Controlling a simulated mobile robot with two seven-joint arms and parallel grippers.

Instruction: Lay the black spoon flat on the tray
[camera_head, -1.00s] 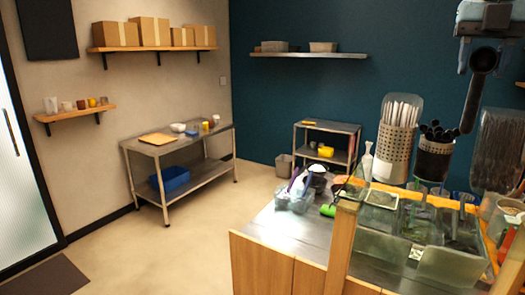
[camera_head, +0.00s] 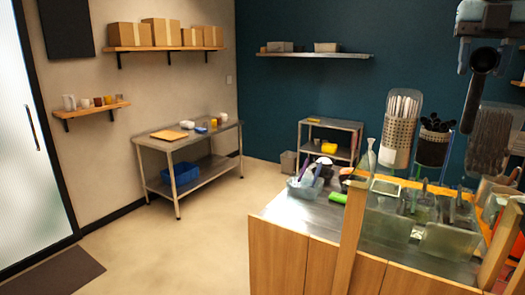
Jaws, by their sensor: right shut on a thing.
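My right gripper (camera_head: 487,40) is at the top right of the head view, shut on a dark, long-handled thing that looks like the black spoon (camera_head: 474,104). The spoon hangs steeply down, clear of the counter, in front of the dark wall. A flat orange-tan board (camera_head: 169,135) lies on the steel table at the left; it may be the tray, but I cannot tell for certain. My left gripper is not in view.
The wooden counter (camera_head: 292,258) at the lower right holds clear bins, a cup of white sticks (camera_head: 399,140) and a cup of black utensils (camera_head: 433,148). The steel table (camera_head: 222,132) carries small cups and a blue bin (camera_head: 180,172) below. Open floor lies between.

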